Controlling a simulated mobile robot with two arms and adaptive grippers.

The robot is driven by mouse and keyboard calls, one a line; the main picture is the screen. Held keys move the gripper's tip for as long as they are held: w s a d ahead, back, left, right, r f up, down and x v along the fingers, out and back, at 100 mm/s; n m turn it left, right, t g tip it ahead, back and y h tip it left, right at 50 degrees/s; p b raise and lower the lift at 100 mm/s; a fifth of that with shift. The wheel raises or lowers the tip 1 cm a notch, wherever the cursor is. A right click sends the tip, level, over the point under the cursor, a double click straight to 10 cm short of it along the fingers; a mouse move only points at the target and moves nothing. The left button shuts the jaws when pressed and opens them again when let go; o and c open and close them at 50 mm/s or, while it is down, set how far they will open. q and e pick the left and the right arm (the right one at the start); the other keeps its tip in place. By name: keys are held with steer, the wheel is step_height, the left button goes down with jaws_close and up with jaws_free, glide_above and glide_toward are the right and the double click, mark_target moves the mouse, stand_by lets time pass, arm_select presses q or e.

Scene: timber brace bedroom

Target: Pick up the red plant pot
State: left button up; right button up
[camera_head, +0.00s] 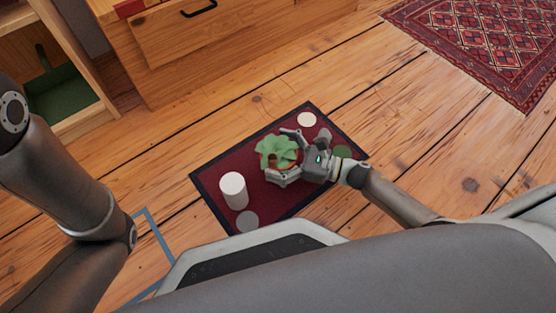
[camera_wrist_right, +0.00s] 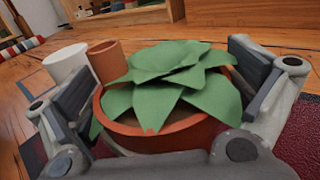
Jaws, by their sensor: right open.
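The red plant pot (camera_wrist_right: 150,138) is a round orange-red pot with broad green leaves (camera_wrist_right: 175,85) in the right wrist view. In the head view its leaves (camera_head: 275,150) show on the dark red mat (camera_head: 217,172), and they hide most of the pot. My right gripper (camera_head: 287,158) is open around the plant, with one finger on either side of the pot. The wrist view shows both fingers (camera_wrist_right: 165,100) close beside the pot; I cannot tell whether they touch it. My left arm is at the left of the head view, but its gripper is out of the picture.
A white cylinder (camera_head: 234,192) stands on the mat. A smaller terracotta-coloured one (camera_wrist_right: 107,62) shows beside it in the wrist view. Flat discs lie on the mat: cream (camera_head: 307,119), green (camera_head: 342,151) and grey (camera_head: 247,221). A wooden drawer unit (camera_head: 200,45) stands behind; wooden floor surrounds the mat.

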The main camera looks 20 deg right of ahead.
steer(key=shift+c, duration=0.3)
steer(key=c, duration=1.2)
steer(key=shift+r, duration=0.15)
steer(key=shift+c, duration=1)
